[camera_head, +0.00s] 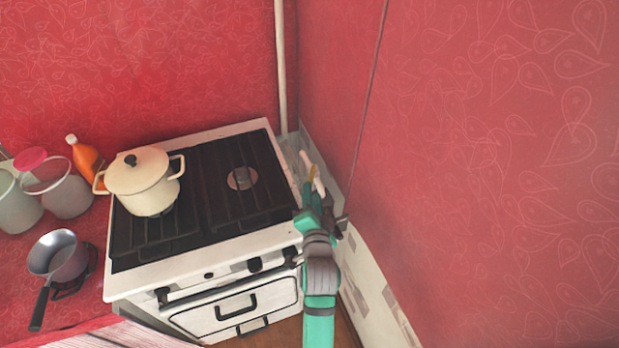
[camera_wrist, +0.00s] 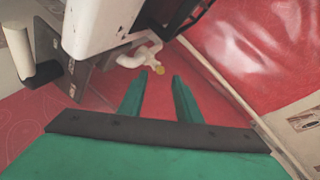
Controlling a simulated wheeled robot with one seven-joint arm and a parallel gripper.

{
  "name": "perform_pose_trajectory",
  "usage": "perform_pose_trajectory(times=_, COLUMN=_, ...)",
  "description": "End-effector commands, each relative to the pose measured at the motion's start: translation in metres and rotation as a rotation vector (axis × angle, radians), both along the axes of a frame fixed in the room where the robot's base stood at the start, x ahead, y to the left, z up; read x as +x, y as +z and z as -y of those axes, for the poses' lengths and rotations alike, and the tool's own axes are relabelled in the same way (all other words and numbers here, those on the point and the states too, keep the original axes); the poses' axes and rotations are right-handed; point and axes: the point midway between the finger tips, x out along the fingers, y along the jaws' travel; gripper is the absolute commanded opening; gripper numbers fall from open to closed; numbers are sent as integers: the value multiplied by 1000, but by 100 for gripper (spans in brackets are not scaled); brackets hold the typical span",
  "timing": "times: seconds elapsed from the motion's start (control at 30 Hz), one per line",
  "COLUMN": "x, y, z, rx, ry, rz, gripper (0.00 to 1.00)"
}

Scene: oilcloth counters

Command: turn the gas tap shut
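The gas tap is a white pipe fitting with a small yellow end, in the gap between the stove and the right wall. In the head view the tap (camera_head: 312,171) shows just beyond the tip of my gripper (camera_head: 313,194). In the wrist view the tap (camera_wrist: 139,58) has its yellow end just ahead of the space between my two fingertips. My gripper (camera_wrist: 158,78) is open there, its green fingers apart with nothing between them. I cannot tell whether a finger touches the tap.
The white stove (camera_head: 142,283) stands close on the left of my arm, with a cream pot (camera_head: 139,176) on it. The red wall (camera_head: 470,150) is close on the right. A thin pipe (camera_head: 281,65) rises behind. A saucepan (camera_head: 63,258) and an orange bottle (camera_head: 86,157) stand left.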

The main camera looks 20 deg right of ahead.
Motion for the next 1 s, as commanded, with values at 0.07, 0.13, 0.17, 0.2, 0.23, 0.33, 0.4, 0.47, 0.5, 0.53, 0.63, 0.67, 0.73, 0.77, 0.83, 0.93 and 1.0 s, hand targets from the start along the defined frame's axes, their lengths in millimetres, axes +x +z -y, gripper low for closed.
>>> perform_pose_trajectory(times=0.07, x=15, y=-2, z=5, rx=-1, ry=-1, rz=3, gripper=31)
perform_pose_trajectory(times=0.13, x=27, y=-5, z=8, rx=-1, ry=-1, rz=2, gripper=31)
perform_pose_trajectory(times=0.17, x=32, y=-6, z=10, rx=-2, ry=-1, rz=2, gripper=31)
perform_pose_trajectory(times=0.2, x=38, y=-8, z=11, rx=-1, ry=-1, rz=0, gripper=31)
perform_pose_trajectory(times=0.23, x=43, y=-9, z=13, rx=-2, ry=-1, rz=1, gripper=31)
perform_pose_trajectory(times=0.33, x=56, y=-12, z=17, rx=-3, ry=-1, rz=0, gripper=31)
perform_pose_trajectory(times=0.4, x=63, y=-14, z=18, rx=-2, ry=1, rz=0, gripper=31)
perform_pose_trajectory(times=0.47, x=68, y=-15, z=17, rx=-2, ry=2, rz=1, gripper=31)
perform_pose_trajectory(times=0.5, x=71, y=-16, z=18, rx=-2, ry=4, rz=1, gripper=31)
perform_pose_trajectory(times=0.53, x=73, y=-16, z=18, rx=-1, ry=3, rz=0, gripper=31)
perform_pose_trajectory(times=0.63, x=76, y=-17, z=17, rx=-1, ry=6, rz=1, gripper=31)
perform_pose_trajectory(times=0.67, x=76, y=-17, z=17, rx=-1, ry=7, rz=1, gripper=31)
perform_pose_trajectory(times=0.73, x=76, y=-17, z=16, rx=-1, ry=7, rz=1, gripper=31)
perform_pose_trajectory(times=0.77, x=76, y=-17, z=16, rx=-1, ry=7, rz=1, gripper=31)
perform_pose_trajectory(times=0.83, x=76, y=-17, z=16, rx=-1, ry=7, rz=1, gripper=31)
perform_pose_trajectory(times=0.93, x=76, y=-17, z=16, rx=-1, ry=7, rz=1, gripper=19)
perform_pose_trajectory(times=1.0, x=76, y=-17, z=17, rx=-1, ry=5, rz=0, gripper=2)
